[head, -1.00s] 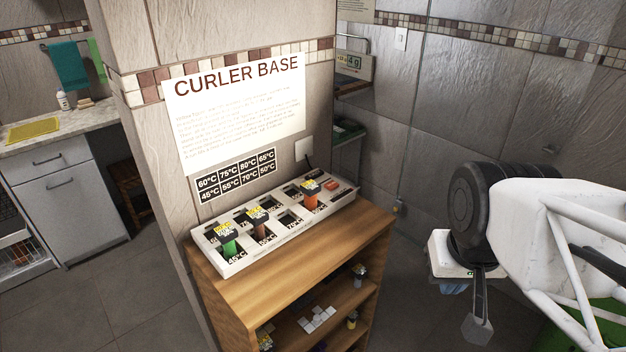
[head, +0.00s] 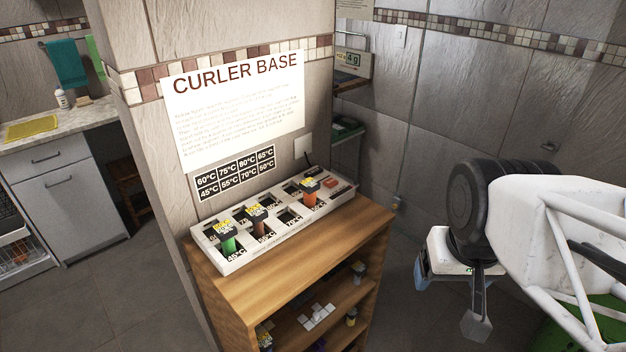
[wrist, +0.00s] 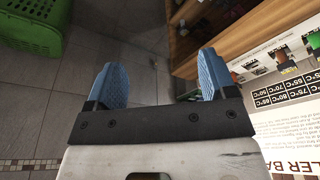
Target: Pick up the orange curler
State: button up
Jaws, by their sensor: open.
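The orange curler (head: 310,199) has a dark top with a yellow label. It stands upright in a slot near the right end of the white curler base (head: 238,262), on top of a wooden shelf unit. A green curler (head: 229,242) and a brown curler (head: 258,226) stand in slots to its left. My gripper (wrist: 161,78) is open and empty, its two blue fingers wide apart in the wrist view. In the head view it is well to the right of the base, its fingers mostly hidden. The base shows upside down at the wrist view's right edge.
The wooden shelf unit (head: 290,265) holds more small items on its lower shelves. A tiled wall with a "CURLER BASE" sign (head: 235,108) rises behind the base. A green basket (wrist: 33,25) is at the wrist view's upper left. Open floor lies between shelf and arm.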

aim_at(316, 187)
jog(key=w+a+f+n+t, duration=0.1)
jog(key=w+t, duration=0.3)
jog(key=w, duration=0.9)
jog(key=w+a+f+n+t, duration=0.15)
jog(key=w+t, duration=0.25)
jog(key=w, duration=1)
jog(key=w+a+f+n+y, duration=0.2)
jog(key=w+a+f+y, duration=0.1)
jog(key=a, duration=0.2)
jog(key=w+a+f+n+y, duration=0.2)
jog(key=w+a+f+y, duration=0.1)
jog(key=a+y, duration=0.1)
jog(key=w+a+f+n+y, duration=0.2)
jog(key=w+a+f+y, duration=0.1)
jog(key=a, duration=0.3)
jog(key=shift+w+f+n+y, duration=0.3)
jog(key=shift+w+f+n, duration=0.05)
jog(key=shift+x, duration=1.3)
